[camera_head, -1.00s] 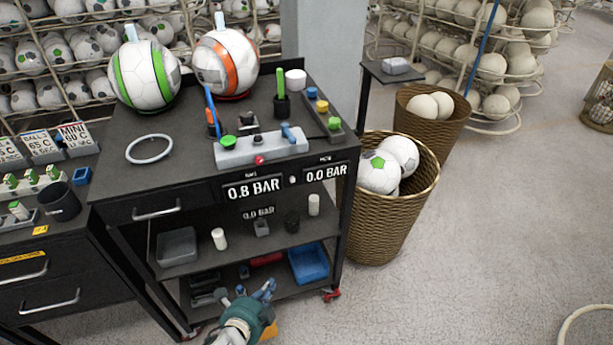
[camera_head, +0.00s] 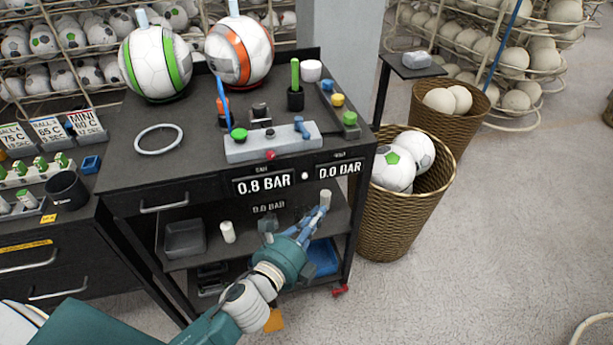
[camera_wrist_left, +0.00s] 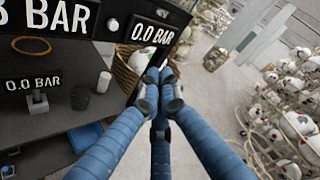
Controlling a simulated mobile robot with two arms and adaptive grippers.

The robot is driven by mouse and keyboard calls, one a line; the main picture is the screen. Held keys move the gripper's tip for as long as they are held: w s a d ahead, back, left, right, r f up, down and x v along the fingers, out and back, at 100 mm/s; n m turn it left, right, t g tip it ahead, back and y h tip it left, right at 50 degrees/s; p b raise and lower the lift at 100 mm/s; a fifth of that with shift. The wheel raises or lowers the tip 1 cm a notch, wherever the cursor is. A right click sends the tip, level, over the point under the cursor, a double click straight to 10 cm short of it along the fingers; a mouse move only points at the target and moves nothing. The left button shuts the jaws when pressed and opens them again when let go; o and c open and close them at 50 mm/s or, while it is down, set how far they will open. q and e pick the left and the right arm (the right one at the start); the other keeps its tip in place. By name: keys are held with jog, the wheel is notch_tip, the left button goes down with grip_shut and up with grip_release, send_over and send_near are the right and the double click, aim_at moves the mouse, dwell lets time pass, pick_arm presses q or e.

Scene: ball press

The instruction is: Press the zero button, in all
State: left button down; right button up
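A small white round button (camera_head: 305,176) sits on the black front panel of the cart, between the "0.8 BAR" display (camera_head: 263,183) and the "0.0 BAR" display (camera_head: 339,169). It also shows in the left wrist view (camera_wrist_left: 113,24); I cannot read a label that names it zero. A third, dimmer "0.0 BAR" display (camera_head: 268,207) is lower, at shelf level. My left gripper (camera_head: 318,212) is below and slightly right of the button in the head view, apart from it. In the left wrist view its blue fingers (camera_wrist_left: 160,78) meet at the tips with nothing between them. My right gripper is out of view.
The cart top (camera_head: 190,115) carries two balls, a white ring and a grey control block (camera_head: 273,141) with a red knob. A white cylinder (camera_head: 228,232) stands on the shelf. A wicker basket of balls (camera_head: 395,232) is close at right. Open floor lies in front.

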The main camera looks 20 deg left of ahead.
aim_at(305, 176)
pick_arm(q)
jog(key=w+a, duration=0.5)
jog(key=w, duration=0.2)
jog(key=shift+w, duration=0.15)
dwell(1.6)
jog(key=shift+w+a+p, duration=0.25)
jog(key=shift+w+p, duration=0.05)
jog(key=shift+w, duration=0.05)
jog(key=shift+w+a, duration=0.25)
jog(key=shift+w, duration=0.15)
dwell(0.6)
dwell(0.4)
jog(key=shift+s+d, duration=0.5)
jog(key=shift+s, duration=0.25)
